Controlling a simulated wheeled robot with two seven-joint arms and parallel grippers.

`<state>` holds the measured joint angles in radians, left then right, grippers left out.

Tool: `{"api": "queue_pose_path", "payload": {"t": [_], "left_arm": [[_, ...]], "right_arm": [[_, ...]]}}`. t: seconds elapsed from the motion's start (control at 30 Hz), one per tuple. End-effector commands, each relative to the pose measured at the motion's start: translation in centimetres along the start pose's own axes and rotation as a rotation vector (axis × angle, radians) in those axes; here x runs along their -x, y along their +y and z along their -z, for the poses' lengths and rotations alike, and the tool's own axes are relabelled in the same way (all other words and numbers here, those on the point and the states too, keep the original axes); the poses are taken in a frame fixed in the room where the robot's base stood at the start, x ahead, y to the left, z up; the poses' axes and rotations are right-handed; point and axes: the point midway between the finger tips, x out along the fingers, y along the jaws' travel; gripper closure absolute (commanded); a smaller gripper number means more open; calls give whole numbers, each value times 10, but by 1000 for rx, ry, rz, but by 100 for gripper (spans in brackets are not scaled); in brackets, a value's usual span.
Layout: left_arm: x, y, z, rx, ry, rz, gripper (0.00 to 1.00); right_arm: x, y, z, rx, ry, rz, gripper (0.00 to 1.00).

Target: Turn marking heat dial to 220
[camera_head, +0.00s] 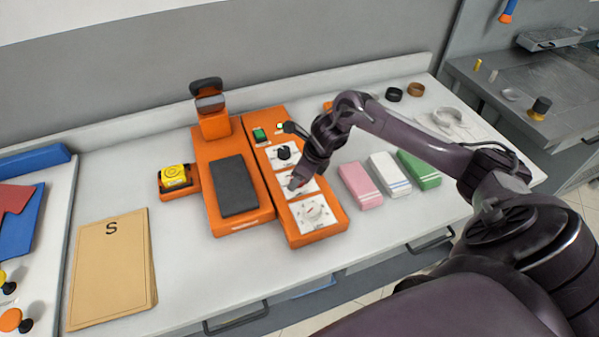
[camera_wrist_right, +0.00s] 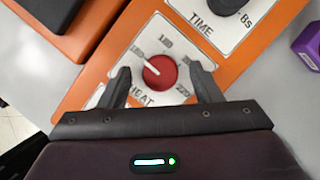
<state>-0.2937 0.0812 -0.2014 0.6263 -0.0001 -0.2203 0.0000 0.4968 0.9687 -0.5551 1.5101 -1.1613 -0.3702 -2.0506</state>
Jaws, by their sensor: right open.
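The marking heat dial (camera_wrist_right: 160,72) is a round red knob on a white plate marked HEAT, in the wrist view. Its white pointer line aims to the upper left, toward a small label. My right gripper (camera_wrist_right: 160,69) is open, with one finger on each side of the knob. A gap shows between the knob and each finger. In the head view my right gripper (camera_head: 296,183) covers most of this dial on the orange control panel (camera_head: 263,158). My left gripper is not in view.
A black TIME dial (camera_head: 284,152) sits above the heat plate, and a pale dial (camera_head: 312,212) below it. The orange press with its dark pad (camera_head: 234,186) stands left. Pink (camera_head: 360,185), white (camera_head: 390,174) and green (camera_head: 419,169) folded cloths lie right of the panel.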

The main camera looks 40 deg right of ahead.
Motion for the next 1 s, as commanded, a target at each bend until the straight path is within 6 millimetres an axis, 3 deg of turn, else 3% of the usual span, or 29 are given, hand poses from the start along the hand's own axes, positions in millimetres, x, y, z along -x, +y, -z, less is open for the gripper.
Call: {"api": "queue_pose_path", "payload": {"t": [0.1,0.43,0.77,1.0], "left_arm": [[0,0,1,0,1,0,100],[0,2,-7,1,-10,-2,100],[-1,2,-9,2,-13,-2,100],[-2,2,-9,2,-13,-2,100]], "right_arm": [[0,0,0,0,0,0,42],[0,0,0,-1,-1,1,85],[1,0,-1,-43,-2,20,86],[1,1,-1,-178,-2,76,86]]}}
